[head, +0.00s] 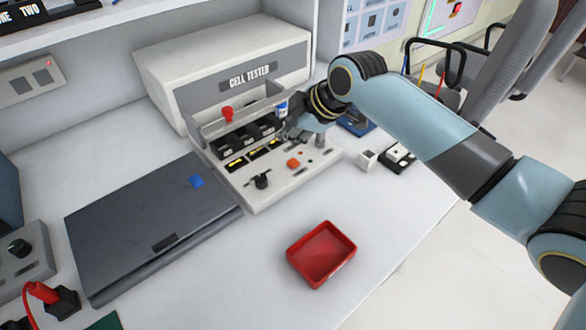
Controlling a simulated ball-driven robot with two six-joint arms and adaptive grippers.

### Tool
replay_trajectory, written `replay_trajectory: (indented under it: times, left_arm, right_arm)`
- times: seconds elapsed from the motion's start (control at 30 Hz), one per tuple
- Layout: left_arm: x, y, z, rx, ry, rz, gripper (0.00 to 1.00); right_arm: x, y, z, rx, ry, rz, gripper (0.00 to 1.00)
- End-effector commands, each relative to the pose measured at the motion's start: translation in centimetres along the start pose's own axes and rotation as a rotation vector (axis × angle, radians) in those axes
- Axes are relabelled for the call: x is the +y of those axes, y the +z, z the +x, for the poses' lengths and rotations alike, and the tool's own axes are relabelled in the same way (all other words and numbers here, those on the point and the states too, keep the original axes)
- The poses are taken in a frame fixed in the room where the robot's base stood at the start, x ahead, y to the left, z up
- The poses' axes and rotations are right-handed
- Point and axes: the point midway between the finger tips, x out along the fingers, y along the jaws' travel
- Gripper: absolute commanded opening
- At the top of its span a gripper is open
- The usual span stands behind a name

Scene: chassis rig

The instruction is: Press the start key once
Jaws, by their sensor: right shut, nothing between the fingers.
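The white cell tester (222,68) stands at the back of the bench, its name on its front. No label is readable on the keys, so I cannot tell which one is the start key. My right gripper (291,134) is over the back right part of the panel, behind the orange-red key. It is shut and empty, small in view; I cannot tell whether it touches the panel. My left gripper is not in view.
A red tray (321,254) lies in front of the tester. A small white block (366,159) and a black-and-white item (398,157) are to the right. Bare bench surrounds the tray.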

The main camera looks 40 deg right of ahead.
Motion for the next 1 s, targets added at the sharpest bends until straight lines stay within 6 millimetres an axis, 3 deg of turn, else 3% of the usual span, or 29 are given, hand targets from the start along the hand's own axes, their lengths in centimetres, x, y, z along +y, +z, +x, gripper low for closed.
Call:
replay_trajectory:
  times: [0.03, 0.17, 0.43, 1.0]
  left_arm:
    - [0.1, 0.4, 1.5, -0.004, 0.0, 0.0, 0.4]
    - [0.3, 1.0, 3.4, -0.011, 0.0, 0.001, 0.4]
    - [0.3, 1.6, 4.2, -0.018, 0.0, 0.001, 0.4]
    - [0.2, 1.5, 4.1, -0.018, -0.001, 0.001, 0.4]
  right_arm:
    - [-0.6, 0.7, 1.2, -0.001, -0.001, 0.0, 0.0]
    - [-1.4, 1.4, 2.6, -0.001, -0.001, 0.0, 0.0]
    - [-2.1, 2.2, 4.0, 0.0, -0.001, 0.0, 0.0]
    - [-2.1, 2.1, 4.0, 0.0, 0.0, 0.0, 0.0]
